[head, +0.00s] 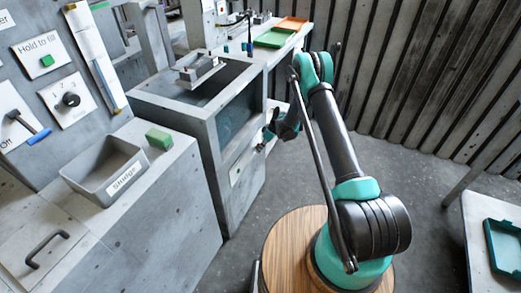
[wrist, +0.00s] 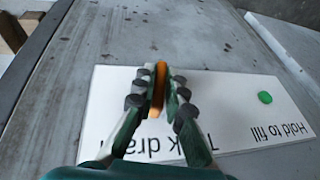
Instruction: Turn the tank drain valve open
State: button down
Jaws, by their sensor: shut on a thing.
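The tank drain valve handle (wrist: 158,84) is an orange, narrow piece standing over a white plate (wrist: 100,110) in the wrist view. My gripper (wrist: 160,88) is shut on the handle, with a finger on each side of it. The plate's "Tank drain" lettering is partly hidden behind my fingers. In the head view my gripper (head: 268,135) is beside the right part of the grey tank (head: 200,125). There the valve handle is hidden or too small to tell.
A green button (wrist: 265,97) marked "Hold to fill" sits on the same plate. In the head view, a grey Sludge bin (head: 105,170) and green block (head: 158,138) are on the left counter. Green and orange trays lie at the back. Open floor is right of the tank.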

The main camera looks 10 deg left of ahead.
jog(key=shift+t+h, duration=0.3)
jog(key=shift+t, duration=0.7)
jog(key=c, duration=1.6)
grip_release()
jog(key=v, duration=1.2)
jog(key=shift+s+a, duration=0.15)
